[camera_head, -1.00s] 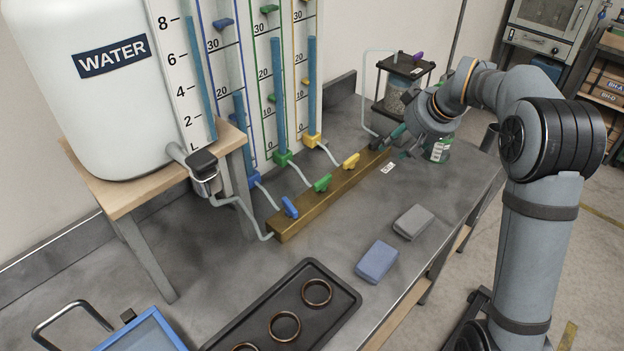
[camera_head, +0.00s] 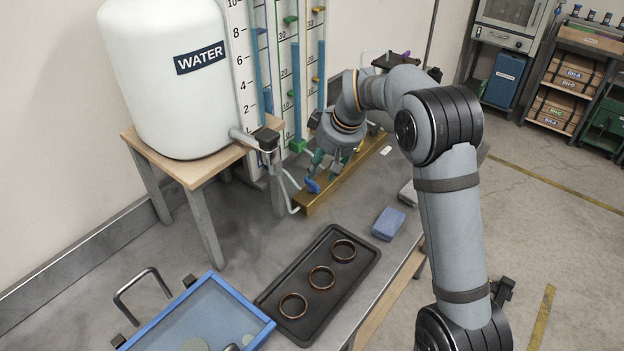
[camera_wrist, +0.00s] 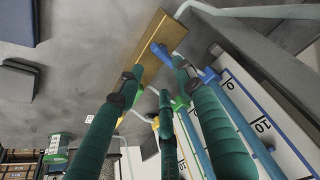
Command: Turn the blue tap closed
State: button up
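The blue tap (camera_head: 312,186) is a small blue lever on top of the brass manifold (camera_head: 312,201), near its front end. In the wrist view the blue tap (camera_wrist: 161,53) shows just beyond and between my fingertips. My gripper (camera_head: 326,164) is above the manifold, right beside the blue tap, pointing down. Its green fingers are spread apart in the wrist view (camera_wrist: 155,76), with nothing held between them. I cannot tell whether a fingertip touches the tap. The arm hides the green and yellow taps in the head view; the green tap (camera_wrist: 180,103) shows partly in the wrist view.
The water tank (camera_head: 165,85) stands on a wooden stand (camera_head: 190,168) to the left. Pipes and graduated tubes rise behind the manifold. A black tray (camera_head: 330,305) with rings, a blue block (camera_head: 388,223) and a blue-rimmed basin (camera_head: 245,338) are in front.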

aim_at(313, 181)
jog(key=x, duration=0.5)
jog(key=shift+a+f+p, duration=0.25)
jog(key=shift+a+p, duration=0.05)
jog(key=shift+p, duration=0.05)
jog(key=shift+s+a, duration=0.1)
jog(key=shift+f, duration=0.1)
jog(key=shift+c, duration=1.4)
grip_shut()
